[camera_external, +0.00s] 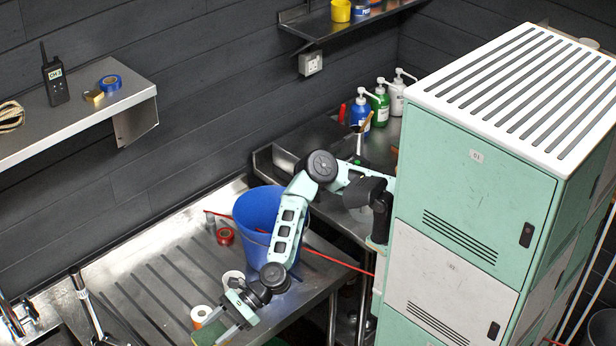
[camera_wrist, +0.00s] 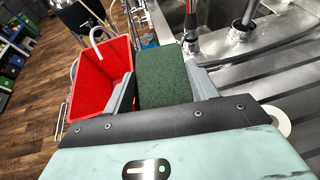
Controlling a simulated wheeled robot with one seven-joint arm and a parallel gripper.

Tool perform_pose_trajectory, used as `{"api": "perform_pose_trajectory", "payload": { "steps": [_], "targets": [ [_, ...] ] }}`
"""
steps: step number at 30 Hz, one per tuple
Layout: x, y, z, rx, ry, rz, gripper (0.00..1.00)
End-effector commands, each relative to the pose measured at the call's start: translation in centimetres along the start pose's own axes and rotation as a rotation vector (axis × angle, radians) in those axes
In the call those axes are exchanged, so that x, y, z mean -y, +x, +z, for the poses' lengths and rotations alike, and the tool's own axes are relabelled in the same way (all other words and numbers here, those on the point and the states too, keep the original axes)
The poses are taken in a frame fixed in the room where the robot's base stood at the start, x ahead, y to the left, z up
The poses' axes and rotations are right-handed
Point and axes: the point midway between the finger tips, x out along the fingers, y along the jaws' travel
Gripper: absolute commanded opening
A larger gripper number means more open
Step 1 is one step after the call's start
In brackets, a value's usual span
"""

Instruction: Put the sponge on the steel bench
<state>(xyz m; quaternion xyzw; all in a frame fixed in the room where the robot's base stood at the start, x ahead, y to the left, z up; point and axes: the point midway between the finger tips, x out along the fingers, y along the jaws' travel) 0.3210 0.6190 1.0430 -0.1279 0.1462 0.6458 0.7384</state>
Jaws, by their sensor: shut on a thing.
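The sponge (camera_wrist: 162,76) has a dark green scouring face and sits between the two fingers of my gripper (camera_wrist: 162,88) in the wrist view. In the external view the sponge (camera_external: 208,333) shows green at the lower edge, held by my gripper (camera_external: 222,326), which is shut on it. The steel bench (camera_external: 150,262) has drainage grooves and runs along the wall; the gripper is over its front part. The grooved bench (camera_wrist: 285,65) also shows at the right of the wrist view. I cannot tell whether the sponge touches the bench.
A blue bucket (camera_external: 258,222), red tape roll (camera_external: 225,236) and white-and-orange roll (camera_external: 200,314) stand on the bench near my arm. A tap (camera_external: 84,300) rises at the left. A red bucket (camera_wrist: 100,75) stands beyond the bench edge. The left-middle grooves are clear.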

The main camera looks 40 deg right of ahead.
Motion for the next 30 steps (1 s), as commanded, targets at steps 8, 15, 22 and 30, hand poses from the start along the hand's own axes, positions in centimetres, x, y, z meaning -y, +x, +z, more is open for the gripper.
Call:
{"api": "perform_pose_trajectory", "payload": {
  "steps": [8,15,22,30],
  "targets": [
    [-8.4,-1.6,0.8,-0.002,0.013,-0.028,0.37],
    [-8.9,-1.7,0.8,-0.002,0.015,-0.034,0.37],
    [-2.5,0.3,0.9,-0.015,0.007,0.015,0.37],
    [11.5,0.9,0.7,-0.021,-0.037,0.144,0.37]
  ]
}}
